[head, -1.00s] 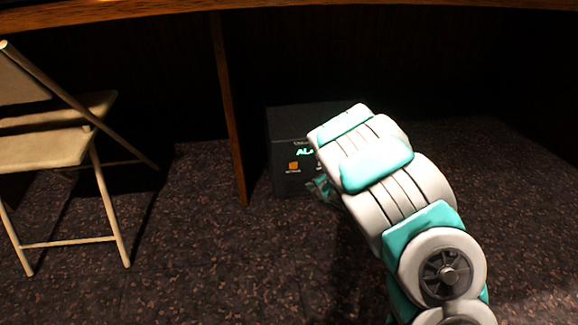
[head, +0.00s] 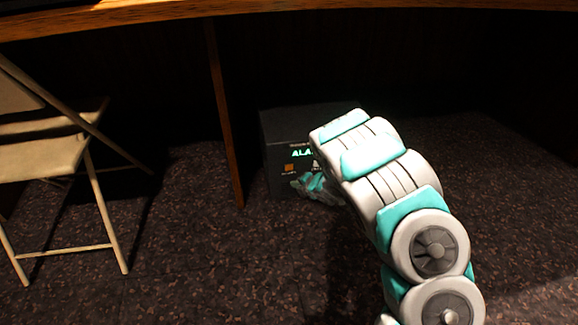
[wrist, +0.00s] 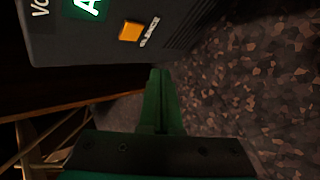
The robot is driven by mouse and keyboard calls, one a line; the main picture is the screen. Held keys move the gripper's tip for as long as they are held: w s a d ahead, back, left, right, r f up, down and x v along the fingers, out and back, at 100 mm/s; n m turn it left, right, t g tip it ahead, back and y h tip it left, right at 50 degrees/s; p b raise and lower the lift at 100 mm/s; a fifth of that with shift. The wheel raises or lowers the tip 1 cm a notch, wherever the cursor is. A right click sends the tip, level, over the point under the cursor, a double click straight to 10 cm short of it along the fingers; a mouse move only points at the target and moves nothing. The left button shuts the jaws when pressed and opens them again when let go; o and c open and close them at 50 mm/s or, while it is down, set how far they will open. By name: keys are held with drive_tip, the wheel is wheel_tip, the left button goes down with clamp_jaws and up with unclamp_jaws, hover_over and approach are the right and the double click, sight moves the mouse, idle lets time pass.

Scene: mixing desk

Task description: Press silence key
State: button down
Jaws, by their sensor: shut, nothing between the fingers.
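A dark alarm box (head: 277,125) stands on the carpet under the desk, with a green lit display (head: 301,153) reading "ALA…". Below the display is a small orange key (head: 289,167). In the wrist view the orange key (wrist: 130,31) has a white label beside it that seems to read "SILENCE", and part of the display (wrist: 86,8) shows. My gripper (wrist: 160,80) is shut and empty, its green fingertips just off the box's face, to one side of the key and apart from it. In the head view my gripper (head: 310,184) is low in front of the box; my arm hides the box's right part.
A wooden desk panel (head: 225,115) stands just left of the box. A folding chair (head: 45,153) is at the far left. The desk top edge (head: 300,8) runs overhead. Carpet (head: 190,230) in front is clear.

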sight(289, 167)
drive_tip(key=shift+w+a+p, duration=0.25)
drive_tip(key=shift+w+p, duration=0.1)
drive_tip(key=shift+w, duration=0.5)
drive_tip(key=shift+w+a+p, duration=0.2)
drive_tip(key=shift+w+p, duration=0.15)
drive_tip(key=shift+w, duration=0.5)
drive_tip(key=shift+w+a+p, duration=0.25)
drive_tip(key=shift+w+p, duration=0.1)
drive_tip(key=shift+w, duration=0.5)
drive_tip(key=shift+w, duration=0.35)
drive_tip(key=shift+w+a, duration=0.25)
drive_tip(key=shift+w, duration=0.1)
idle(0.8)
drive_tip(key=shift+s, duration=0.1)
drive_tip(key=shift+s+d+b, duration=0.25)
drive_tip(key=shift+s+b, duration=0.3)
drive_tip(key=shift+s, duration=0.1)
